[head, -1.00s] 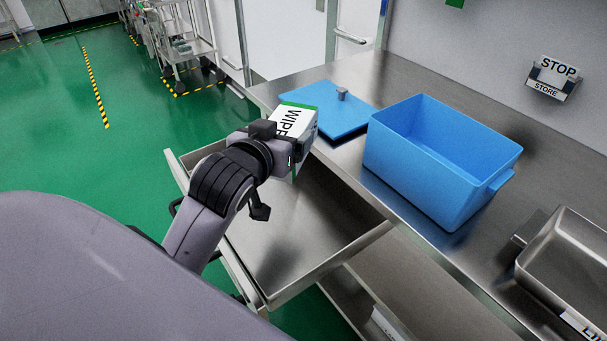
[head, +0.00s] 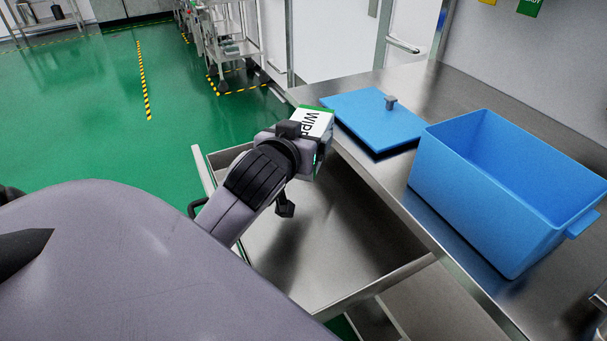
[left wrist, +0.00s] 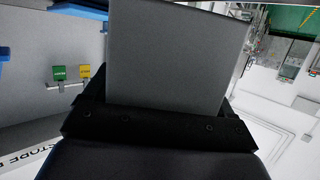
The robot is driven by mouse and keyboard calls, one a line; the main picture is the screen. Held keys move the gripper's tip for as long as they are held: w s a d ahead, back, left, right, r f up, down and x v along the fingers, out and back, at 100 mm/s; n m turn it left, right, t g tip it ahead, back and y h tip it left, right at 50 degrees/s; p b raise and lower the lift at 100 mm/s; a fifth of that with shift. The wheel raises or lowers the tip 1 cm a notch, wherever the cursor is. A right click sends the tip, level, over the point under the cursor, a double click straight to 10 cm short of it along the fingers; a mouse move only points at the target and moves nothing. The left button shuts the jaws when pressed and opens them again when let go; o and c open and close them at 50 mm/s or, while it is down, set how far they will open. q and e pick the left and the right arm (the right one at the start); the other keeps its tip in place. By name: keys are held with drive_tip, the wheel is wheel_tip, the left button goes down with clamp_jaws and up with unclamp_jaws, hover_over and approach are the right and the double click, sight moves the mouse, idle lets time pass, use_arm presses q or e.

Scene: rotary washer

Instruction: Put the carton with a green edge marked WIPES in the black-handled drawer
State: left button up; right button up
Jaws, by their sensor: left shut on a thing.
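The white WIPES carton with a green edge (head: 316,121) is in my left gripper (head: 304,146), which is shut on it. In the head view it hangs above the far end of the open drawer, near the counter edge. In the left wrist view a plain grey face of the carton (left wrist: 175,58) fills the middle between the fingers. The open metal drawer (head: 345,240) lies below my left arm, and its visible floor is empty. Its black handle (head: 197,207) shows partly on the left, behind my arm. My right gripper is not in view.
The steel counter (head: 395,185) runs along the right of the drawer. A blue lid (head: 362,112) with a grey knob lies on it, and an open blue bin (head: 490,205) stands nearer. A wheeled rack (head: 225,50) stands at the back. Green floor is clear at left.

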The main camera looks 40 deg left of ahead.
use_arm(q)
wheel_tip(320, 180, down, 2)
drive_tip(key=shift+f, duration=0.65)
wheel_tip(320, 180, down, 4)
drive_tip(key=shift+r+b, duration=0.2)
drive_tip(key=shift+b, duration=0.55)
drive_tip(key=shift+f, duration=0.25)
drive_tip(key=shift+f, duration=0.1)
